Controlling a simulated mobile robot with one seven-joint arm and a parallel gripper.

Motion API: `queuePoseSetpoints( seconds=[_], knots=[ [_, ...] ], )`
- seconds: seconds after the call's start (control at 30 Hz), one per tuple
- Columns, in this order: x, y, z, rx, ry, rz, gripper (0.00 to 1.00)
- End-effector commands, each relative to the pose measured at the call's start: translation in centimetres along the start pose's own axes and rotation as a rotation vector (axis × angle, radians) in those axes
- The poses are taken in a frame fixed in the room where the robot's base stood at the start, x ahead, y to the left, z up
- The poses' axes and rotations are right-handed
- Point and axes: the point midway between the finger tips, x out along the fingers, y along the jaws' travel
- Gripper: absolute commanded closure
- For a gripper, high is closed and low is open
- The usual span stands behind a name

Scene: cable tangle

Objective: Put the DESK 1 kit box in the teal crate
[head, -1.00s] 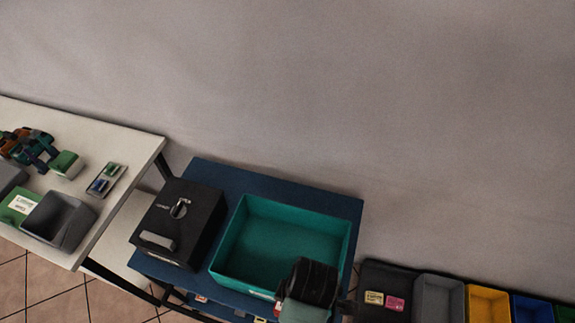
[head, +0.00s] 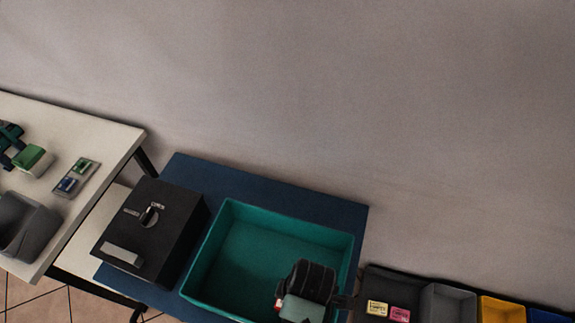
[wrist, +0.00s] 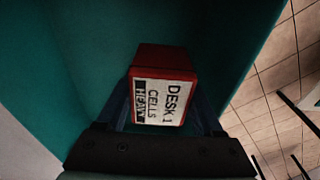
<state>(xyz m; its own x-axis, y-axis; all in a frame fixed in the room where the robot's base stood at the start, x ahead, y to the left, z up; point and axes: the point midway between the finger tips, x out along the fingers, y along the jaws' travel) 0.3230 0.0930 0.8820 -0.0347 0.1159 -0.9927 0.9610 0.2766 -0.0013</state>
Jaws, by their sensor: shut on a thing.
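The DESK 1 kit box (wrist: 160,58) is red with a white label reading "DESK 1 CELLS HEAVY". My gripper (wrist: 163,108) is shut on it, with a finger on either side. In the head view my gripper (head: 306,290) is over the front right part of the teal crate (head: 262,252) and hides most of the box. The crate is open-topped, and its visible floor is bare. In the wrist view, teal crate walls (wrist: 75,55) surround the box to the left and right. I cannot tell whether the box touches the crate floor.
The crate stands on a blue table (head: 200,180) beside a black box with a dial (head: 150,230). A white table (head: 105,130) with small parts and a grey bin (head: 28,225) is at left. Grey (head: 447,303) and yellow (head: 502,309) bins stand at right.

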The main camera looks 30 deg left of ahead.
Motion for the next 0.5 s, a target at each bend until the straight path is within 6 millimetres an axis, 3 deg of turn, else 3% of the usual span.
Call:
queuePoseSetpoints(
  seconds=[0.5],
  knots=[
    [5.5,0.1,0.7,0.0,0.0,0.003,1.0]
  ],
)
